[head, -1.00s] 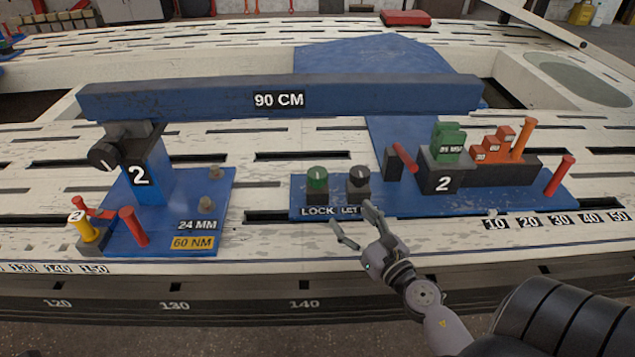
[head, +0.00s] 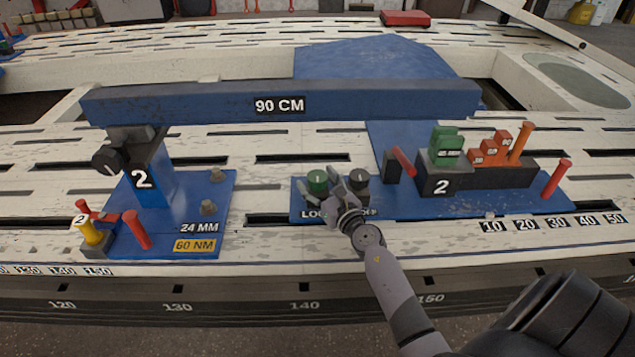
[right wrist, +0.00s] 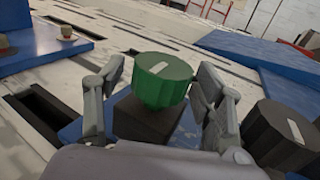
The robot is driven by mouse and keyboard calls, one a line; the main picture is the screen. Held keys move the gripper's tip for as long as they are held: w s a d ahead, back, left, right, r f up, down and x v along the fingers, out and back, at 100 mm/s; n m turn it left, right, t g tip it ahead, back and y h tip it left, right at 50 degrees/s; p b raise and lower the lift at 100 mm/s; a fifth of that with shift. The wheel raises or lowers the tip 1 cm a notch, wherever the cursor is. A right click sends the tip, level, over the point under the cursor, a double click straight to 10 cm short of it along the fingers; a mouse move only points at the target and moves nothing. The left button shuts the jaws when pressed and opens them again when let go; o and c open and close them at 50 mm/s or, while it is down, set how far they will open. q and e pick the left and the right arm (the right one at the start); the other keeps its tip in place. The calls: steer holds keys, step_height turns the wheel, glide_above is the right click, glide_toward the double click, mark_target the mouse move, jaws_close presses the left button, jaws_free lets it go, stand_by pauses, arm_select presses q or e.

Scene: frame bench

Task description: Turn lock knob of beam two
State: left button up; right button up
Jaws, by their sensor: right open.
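The green lock knob (head: 317,181) stands on a dark block at the left end of the right blue plate, above a partly hidden "LOCK" label. A black knob (head: 359,179) stands just to its right. My right gripper (head: 344,182) is at the knobs and open. In the right wrist view the green knob (right wrist: 163,81) sits between the two spread fingers (right wrist: 160,92), with visible gaps on both sides. The black knob (right wrist: 281,134) is outside the right finger there. My left gripper is not in view.
A blue beam (head: 200,101) marked "90 CM" spans behind the knobs. The left blue plate (head: 190,240) carries a post marked 2 and red handles. A red lever (head: 403,161) and green and orange blocks stand to the right.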

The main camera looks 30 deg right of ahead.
steer(key=shift+w, duration=0.1)
steer(key=shift+c, duration=0.3)
steer(key=c, duration=1.1)
steer(key=shift+r, duration=0.1)
